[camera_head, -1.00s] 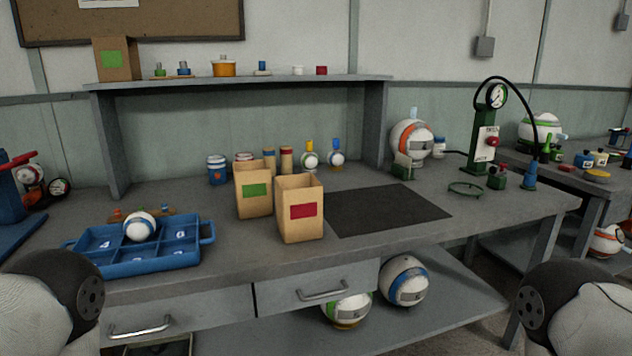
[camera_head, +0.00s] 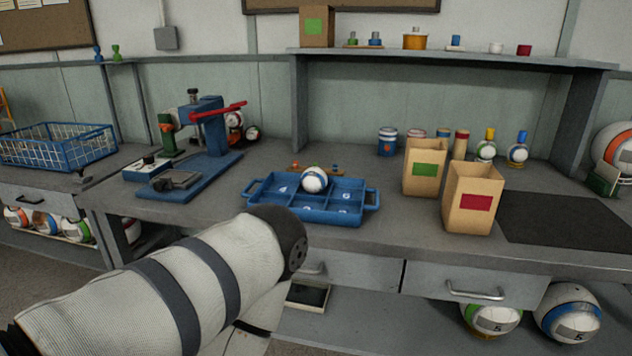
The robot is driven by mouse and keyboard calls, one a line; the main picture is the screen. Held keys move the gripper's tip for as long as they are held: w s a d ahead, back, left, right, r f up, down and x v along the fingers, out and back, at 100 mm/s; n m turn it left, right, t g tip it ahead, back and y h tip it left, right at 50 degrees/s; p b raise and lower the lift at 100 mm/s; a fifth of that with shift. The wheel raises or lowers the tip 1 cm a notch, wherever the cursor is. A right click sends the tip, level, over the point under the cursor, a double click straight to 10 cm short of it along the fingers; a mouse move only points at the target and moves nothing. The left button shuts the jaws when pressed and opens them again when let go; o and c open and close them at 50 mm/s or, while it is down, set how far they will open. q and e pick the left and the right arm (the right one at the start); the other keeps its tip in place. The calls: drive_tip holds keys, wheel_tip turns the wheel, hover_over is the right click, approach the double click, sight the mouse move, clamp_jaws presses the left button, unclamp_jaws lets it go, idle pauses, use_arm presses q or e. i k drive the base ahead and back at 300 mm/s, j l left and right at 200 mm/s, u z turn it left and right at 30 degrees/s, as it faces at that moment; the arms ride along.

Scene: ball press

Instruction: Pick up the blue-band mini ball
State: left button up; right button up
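A small white ball with a blue band (camera_head: 314,180) sits in the blue compartment tray (camera_head: 372,203), in the back row near the middle. The small size of the ball leaves its markings hard to read. Two other mini balls stand at the back of the bench, one with a yellow top (camera_head: 486,149) and one with a blue top (camera_head: 518,151). My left arm reaches in from the lower left, its dark joint in front of the tray's near left side. Neither of my grippers is in view.
A green-label carton (camera_head: 425,167) and a red-label carton (camera_head: 473,200) stand right of the tray. A blue press with a red lever (camera_head: 208,135) stands to its left. A wire basket (camera_head: 60,147) is at far left. The dark mat (camera_head: 560,220) is clear.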

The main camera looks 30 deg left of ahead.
sight(313, 180)
drive_tip(key=j, duration=2.95)
drive_tip(key=i, duration=0.05)
